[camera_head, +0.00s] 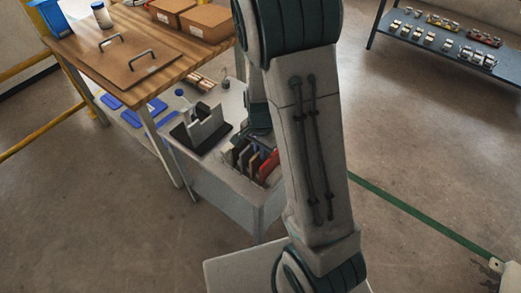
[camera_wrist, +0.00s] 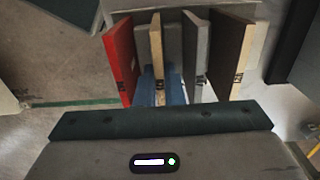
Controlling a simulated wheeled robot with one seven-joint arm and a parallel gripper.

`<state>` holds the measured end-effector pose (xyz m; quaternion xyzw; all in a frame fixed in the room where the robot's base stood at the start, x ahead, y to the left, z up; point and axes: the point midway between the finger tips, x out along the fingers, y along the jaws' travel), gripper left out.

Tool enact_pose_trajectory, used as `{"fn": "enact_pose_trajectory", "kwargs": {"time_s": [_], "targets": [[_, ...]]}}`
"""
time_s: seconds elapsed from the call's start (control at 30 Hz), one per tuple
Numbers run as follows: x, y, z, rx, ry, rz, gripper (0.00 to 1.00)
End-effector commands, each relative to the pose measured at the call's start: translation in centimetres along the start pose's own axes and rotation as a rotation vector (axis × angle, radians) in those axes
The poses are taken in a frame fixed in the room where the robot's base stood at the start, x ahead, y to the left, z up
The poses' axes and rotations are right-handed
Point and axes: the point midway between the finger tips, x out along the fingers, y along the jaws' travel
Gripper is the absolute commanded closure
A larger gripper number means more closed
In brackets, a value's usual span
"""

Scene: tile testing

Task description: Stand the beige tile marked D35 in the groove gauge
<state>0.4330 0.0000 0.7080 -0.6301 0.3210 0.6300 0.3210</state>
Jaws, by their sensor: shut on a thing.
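My gripper (camera_wrist: 160,90) shows in the wrist view with its blue fingers shut on the beige tile (camera_wrist: 156,45). The tile is edge-on to the camera, among other tiles in a row; a dark mark on its edge is too small to read. I cannot tell whether it is lifted. In the head view my arm hides part of the tile row and the fingertips. The groove gauge appears to be the grey block on a black base (camera_head: 187,139), left of the tiles on the bench; no tile is visible in it.
In the wrist view a red tile (camera_wrist: 120,58) stands left of the held tile; a grey tile (camera_wrist: 197,55) and a brown tile (camera_wrist: 229,50) stand to the right. Blue pieces (camera_head: 133,118) lie farther left. A wooden table (camera_head: 90,50) adjoins the bench (camera_head: 215,185).

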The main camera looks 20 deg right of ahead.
Motion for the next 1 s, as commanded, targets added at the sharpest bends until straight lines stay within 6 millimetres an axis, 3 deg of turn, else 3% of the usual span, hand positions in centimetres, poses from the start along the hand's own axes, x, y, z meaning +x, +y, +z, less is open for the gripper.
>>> {"fn": "enact_pose_trajectory", "kwargs": {"time_s": [1.0], "targets": [[-6.3,0.0,0.0,0.000,0.000,0.000,1.00]]}}
